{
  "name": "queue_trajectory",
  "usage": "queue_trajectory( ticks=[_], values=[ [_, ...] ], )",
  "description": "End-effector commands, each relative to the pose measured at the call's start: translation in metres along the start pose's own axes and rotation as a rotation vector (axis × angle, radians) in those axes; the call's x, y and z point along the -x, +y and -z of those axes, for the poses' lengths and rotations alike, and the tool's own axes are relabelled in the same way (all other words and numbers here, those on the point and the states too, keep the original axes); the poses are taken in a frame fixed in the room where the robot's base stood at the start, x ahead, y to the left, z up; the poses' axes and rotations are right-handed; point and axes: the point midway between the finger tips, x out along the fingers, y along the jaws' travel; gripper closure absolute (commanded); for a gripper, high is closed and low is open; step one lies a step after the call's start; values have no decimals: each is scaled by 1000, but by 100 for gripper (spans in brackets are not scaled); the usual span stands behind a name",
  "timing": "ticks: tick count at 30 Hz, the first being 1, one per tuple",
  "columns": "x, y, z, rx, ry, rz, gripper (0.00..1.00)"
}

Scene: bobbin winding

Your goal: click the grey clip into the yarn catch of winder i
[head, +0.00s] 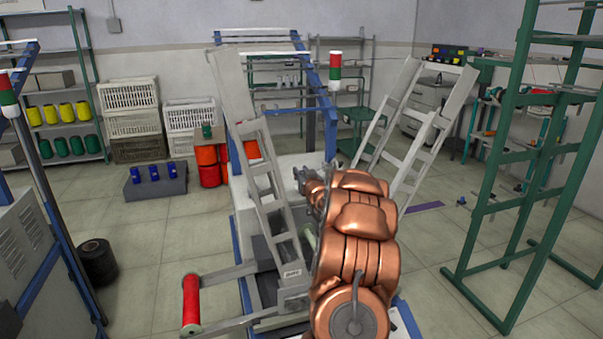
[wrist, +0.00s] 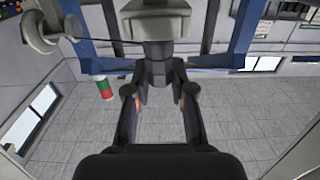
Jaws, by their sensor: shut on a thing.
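My gripper (wrist: 160,86) is in the middle of the wrist view, its two fingers closed on a small dark grey piece (wrist: 159,70), which looks like the grey clip. The clip's upper end is right below or against a lighter grey block (wrist: 154,22), possibly the yarn catch; I cannot tell whether they touch or are joined. A thin dark strand (wrist: 230,67) crosses behind the clip. In the head view my copper-coloured arm covers much of the winder frame (head: 262,165), and the clip is too small to make out there. I cannot read which winder it is.
A red roller (head: 191,300) sticks out at the winder's front left. A green rack (head: 500,190) stands on the right and a pale ladder-like frame (head: 415,140) behind my arm. A black spool (head: 97,262) lies on the floor at left. Open floor (head: 165,235) lies between.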

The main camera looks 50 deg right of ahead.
Motion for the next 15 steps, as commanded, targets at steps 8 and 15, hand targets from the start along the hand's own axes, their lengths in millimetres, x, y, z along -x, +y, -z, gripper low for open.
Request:
queue_trajectory(
  ticks=[8, 15],
  values=[
    [0, 0, -8, 0, 0, 0, 98],
    [0, 0, -13, 0, 0, 0, 98]
  ],
)
